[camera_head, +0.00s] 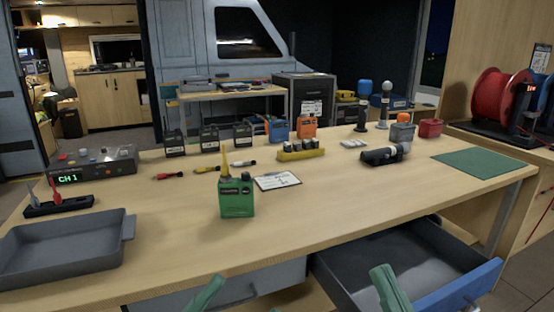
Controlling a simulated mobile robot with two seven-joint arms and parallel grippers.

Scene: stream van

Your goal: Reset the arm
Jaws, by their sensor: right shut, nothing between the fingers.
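My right gripper (383,272) shows at the bottom edge, right of the middle, as a green tip in front of the open drawer. It is shut with nothing in it. My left gripper (214,282) shows at the bottom edge, left of the middle, as a green tip below the table's front edge. Only its end is in view, and I cannot tell whether it is open or shut. Both are apart from the things on the table. The rest of both arms is out of view.
The wooden table (330,205) holds a green radio (237,198), a grey tray (70,255), a control box (95,167), a clipboard (278,181) and a yellow battery holder (300,155). An open grey drawer (350,285) with a blue front (460,290) juts out below. The table's front middle is clear.

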